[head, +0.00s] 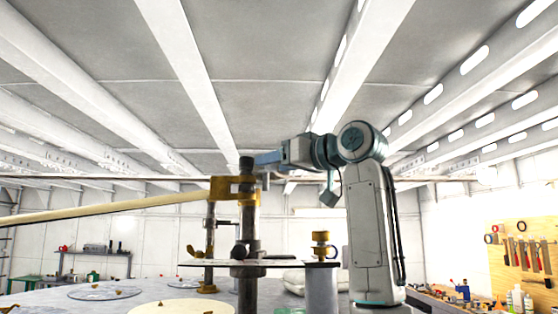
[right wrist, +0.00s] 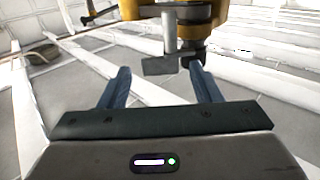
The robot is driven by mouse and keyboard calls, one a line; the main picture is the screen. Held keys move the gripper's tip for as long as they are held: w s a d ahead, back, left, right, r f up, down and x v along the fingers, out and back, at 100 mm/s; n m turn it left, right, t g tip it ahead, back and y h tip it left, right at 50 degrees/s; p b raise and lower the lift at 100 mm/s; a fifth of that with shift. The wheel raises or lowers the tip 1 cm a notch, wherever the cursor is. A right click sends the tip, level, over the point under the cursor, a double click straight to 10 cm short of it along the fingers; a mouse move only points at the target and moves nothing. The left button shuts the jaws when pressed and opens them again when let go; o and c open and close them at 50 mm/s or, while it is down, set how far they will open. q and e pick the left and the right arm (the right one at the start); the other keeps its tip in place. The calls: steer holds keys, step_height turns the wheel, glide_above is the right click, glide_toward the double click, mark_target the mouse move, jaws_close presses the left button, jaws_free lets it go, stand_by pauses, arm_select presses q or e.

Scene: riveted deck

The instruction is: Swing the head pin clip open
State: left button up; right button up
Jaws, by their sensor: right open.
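A yellow bracket (head: 225,188) sits on a dark upright post (head: 248,230), with a long pale pole (head: 110,210) running left from it. My right gripper (head: 262,160) comes in from the right beside the post's top. In the right wrist view the yellow bracket (right wrist: 185,12) is at the top. A flat grey tab (right wrist: 165,65) and a dark rounded piece (right wrist: 194,58) show below it, between and just beyond the open fingers (right wrist: 159,72). The fingers hold nothing. I cannot tell for sure which part is the head pin clip. My left gripper is out of view.
A flat plate (head: 215,264) crosses the post lower down. A grey cylinder with a yellow fitting (head: 320,244) stands to the right. A pegboard with tools (head: 525,255) is at far right, and a wall shelf (head: 95,253) is at back left.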

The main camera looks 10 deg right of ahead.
steer(key=shift+c, duration=0.2)
steer(key=c, duration=0.3)
steer(key=shift+a, duration=0.1)
steer(key=c, duration=0.7)
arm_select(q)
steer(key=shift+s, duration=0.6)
arm_select(e)
steer(key=shift+o, duration=0.3)
steer(key=shift+w, duration=0.1)
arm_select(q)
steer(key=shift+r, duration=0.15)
arm_select(e)
steer(key=shift+n+g+y, duration=0.3)
steer(key=shift+y, duration=0.1)
arm_select(q)
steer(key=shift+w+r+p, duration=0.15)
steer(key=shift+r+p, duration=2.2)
steer(key=shift+p, duration=0.2)
arm_select(e)
steer(key=shift+w+n+g+y, duration=0.3)
steer(key=shift+n+g+y, duration=0.95)
steer(key=shift+g, duration=0.5)
steer(key=shift+w+n+g+y, duration=0.35)
steer(key=shift+n+g+y, duration=0.65)
steer(key=shift+n+g, duration=0.65)
steer(key=shift+w+n+g+y, duration=0.3)
steer(key=shift+n+g+y, duration=0.9)
steer(key=shift+g, duration=0.7)
